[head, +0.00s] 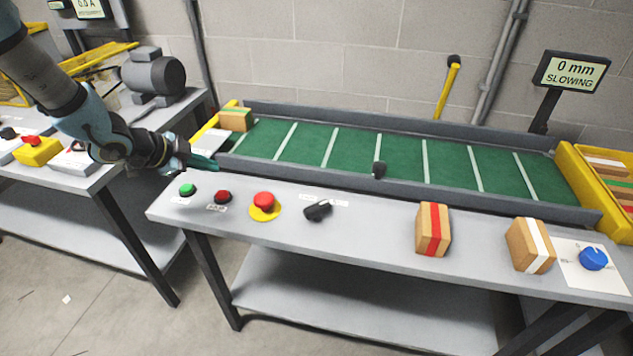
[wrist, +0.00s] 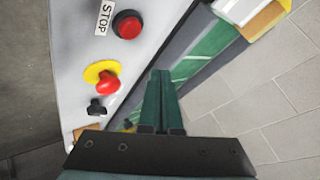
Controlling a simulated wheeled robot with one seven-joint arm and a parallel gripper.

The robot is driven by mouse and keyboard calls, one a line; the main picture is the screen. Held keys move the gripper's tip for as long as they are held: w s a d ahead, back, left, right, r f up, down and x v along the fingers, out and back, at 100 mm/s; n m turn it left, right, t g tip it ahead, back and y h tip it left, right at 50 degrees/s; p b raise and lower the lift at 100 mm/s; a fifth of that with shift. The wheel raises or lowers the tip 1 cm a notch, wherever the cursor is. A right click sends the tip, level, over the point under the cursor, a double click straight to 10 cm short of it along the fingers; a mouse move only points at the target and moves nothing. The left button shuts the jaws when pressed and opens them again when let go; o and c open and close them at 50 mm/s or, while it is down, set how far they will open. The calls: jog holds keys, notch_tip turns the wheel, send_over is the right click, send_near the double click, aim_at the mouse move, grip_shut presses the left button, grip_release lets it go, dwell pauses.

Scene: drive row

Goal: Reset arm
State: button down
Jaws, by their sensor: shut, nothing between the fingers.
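My gripper (head: 207,163) is at the left end of the conveyor table in the head view, above the table's left edge and near the green button (head: 187,190). In the wrist view my gripper (wrist: 160,75) shows two green fingers pressed together with nothing between them. My arm reaches in from the upper left. The red stop button (wrist: 128,24) and the red emergency knob on its yellow base (wrist: 107,80) lie to the left of the fingers in the wrist view.
The green belt (head: 400,158) carries a box with a green stripe (head: 235,119) at its left end. A red-striped box (head: 433,229), a white-striped box (head: 530,245) and a blue knob (head: 593,258) are on the table's right. A screen (head: 571,72) reads "0 mm SLOWING".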

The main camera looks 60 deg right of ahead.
jog(key=w+a+r+n+t+y, duration=0.2)
jog(key=w+a+n, duration=0.3)
jog(key=a, duration=0.4)
jog(key=w+a+r+n+t+y, duration=0.25)
jog(key=w+a+n, duration=0.2)
jog(key=a, duration=0.45)
jog(key=w+a+r+n+t+y, duration=0.1)
jog(key=w+a+r+n+t, duration=0.1)
jog(key=w+a+n, duration=0.6)
jog(key=s+a+r+n+g+y, duration=0.1)
jog(key=s+a+n, duration=0.4)
jog(key=a, duration=0.6)
jog(key=s+a+r+n+g+y, duration=0.2)
jog(key=s+a+n, duration=0.3)
jog(key=s+a, duration=0.4)
jog(key=shift+a+r, duration=0.7)
jog(key=shift+a, duration=0.3)
jog(key=c, duration=1.6)
grip_release()
